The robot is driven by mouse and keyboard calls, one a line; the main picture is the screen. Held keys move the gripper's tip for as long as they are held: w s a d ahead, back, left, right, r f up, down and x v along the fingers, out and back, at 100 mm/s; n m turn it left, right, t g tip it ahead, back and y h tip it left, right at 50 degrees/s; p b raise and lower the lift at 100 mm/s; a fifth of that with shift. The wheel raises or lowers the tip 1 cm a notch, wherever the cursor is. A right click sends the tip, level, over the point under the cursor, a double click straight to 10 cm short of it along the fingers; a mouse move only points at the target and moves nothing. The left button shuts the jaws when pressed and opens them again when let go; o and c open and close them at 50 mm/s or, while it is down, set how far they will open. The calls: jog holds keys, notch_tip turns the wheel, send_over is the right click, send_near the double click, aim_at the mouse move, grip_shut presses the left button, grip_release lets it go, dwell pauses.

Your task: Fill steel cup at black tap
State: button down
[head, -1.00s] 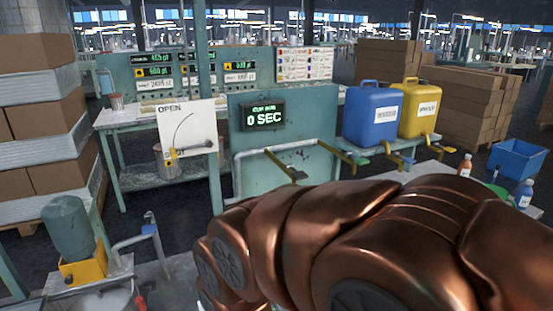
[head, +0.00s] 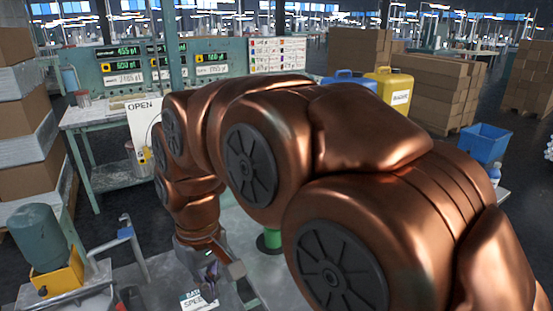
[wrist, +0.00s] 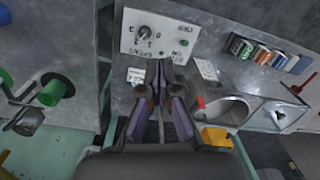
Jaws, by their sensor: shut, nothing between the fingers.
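My gripper (head: 212,262) hangs low over the workbench in the head view, below my raised arm. In the wrist view my gripper (wrist: 162,75) is shut and empty, its fingers pointing at a panel with a knob (wrist: 142,32). A dark grey, cup-like metal thing (wrist: 29,122) lies at the left of the wrist view, apart from the gripper; I cannot tell whether it is the steel cup. No black tap is clear. A grey tap with a blue handle (head: 126,234) stands at the lower left.
A green cylinder (wrist: 57,89) stands left of the gripper. A metal basin (wrist: 226,111) and several small jars (wrist: 262,55) are to the right. My arm hides much of the bench.

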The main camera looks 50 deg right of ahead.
jog(key=w+d+r+m+t+p, duration=0.1)
jog(key=w+d+r+t, duration=0.1)
jog(key=w+d+r, duration=1.25)
jog(key=s+d+r+m+t, duration=0.1)
jog(key=d+r, duration=0.1)
jog(key=d, duration=0.8)
jog(key=d+r+m+h, duration=0.1)
jog(key=d+r, duration=0.2)
jog(key=d, duration=0.7)
jog(key=shift+s+d+r+t+h+p, duration=0.2)
jog(key=shift+s+t+h+p, duration=0.1)
jog(key=shift+s+t+p, duration=0.15)
jog(key=shift+f, duration=0.1)
